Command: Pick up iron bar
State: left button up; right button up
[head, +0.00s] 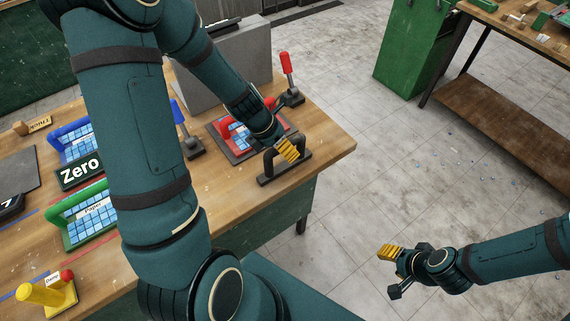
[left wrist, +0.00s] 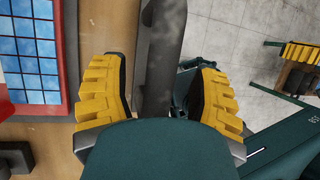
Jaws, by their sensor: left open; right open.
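The iron bar (head: 267,181) is a dark flat bar with an arched handle, on the wooden table near its right front edge. My left gripper (head: 287,150) is at the handle with its yellow fingers pointing down. In the left wrist view the dark bar (left wrist: 165,45) runs between the two open yellow fingers (left wrist: 160,95), with gaps showing on both sides. Part of the bar is hidden behind the gripper. My right gripper (head: 390,254) is open and empty, over the floor to the right of the table.
A red-framed blue tile sheet (head: 225,140) lies just behind the bar, next to a red-handled lever (head: 287,75). Blue (head: 68,140) and green (head: 75,225) framed sheets and a "Zero" sign (head: 80,170) stand left.

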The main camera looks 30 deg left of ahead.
pick_arm(q)
grip_shut()
